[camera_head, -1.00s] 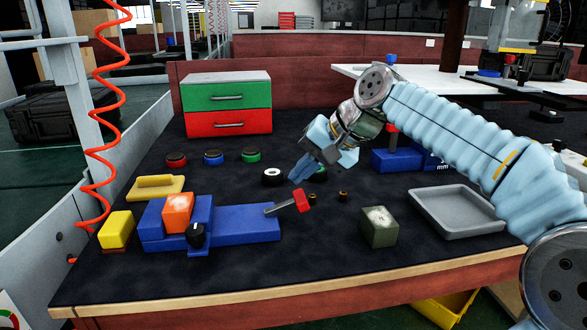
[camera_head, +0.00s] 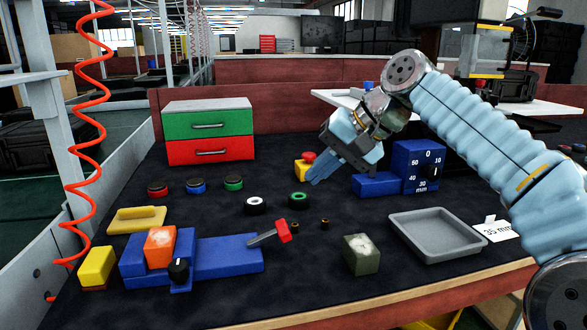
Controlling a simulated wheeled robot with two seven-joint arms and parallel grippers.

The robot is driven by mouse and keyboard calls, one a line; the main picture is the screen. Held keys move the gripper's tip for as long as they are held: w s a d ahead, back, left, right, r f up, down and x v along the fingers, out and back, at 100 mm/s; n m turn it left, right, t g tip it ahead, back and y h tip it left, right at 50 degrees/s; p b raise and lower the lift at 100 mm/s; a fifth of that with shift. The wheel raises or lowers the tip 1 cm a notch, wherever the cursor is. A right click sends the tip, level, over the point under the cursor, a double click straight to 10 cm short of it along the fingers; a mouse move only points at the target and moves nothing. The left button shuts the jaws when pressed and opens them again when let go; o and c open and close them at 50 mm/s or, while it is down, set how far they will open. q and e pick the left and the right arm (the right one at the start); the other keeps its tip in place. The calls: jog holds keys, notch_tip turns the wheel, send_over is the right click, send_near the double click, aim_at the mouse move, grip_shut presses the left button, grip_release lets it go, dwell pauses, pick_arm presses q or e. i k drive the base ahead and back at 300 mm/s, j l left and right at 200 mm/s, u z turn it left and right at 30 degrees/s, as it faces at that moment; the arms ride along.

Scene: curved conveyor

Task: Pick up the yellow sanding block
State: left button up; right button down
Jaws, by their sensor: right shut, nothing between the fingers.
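Two yellow items lie at the left of the dark bench mat. The other is a yellow block with a reddish base (camera_head: 97,266), near the left front edge. My left gripper is not in view.
A green-and-red drawer unit (camera_head: 208,131), rings, a green block (camera_head: 361,255), a grey tray (camera_head: 437,236) and a blue gauge (camera_head: 413,165) stand around.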

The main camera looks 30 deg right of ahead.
aim_at(97, 273)
jog(key=k, duration=1)
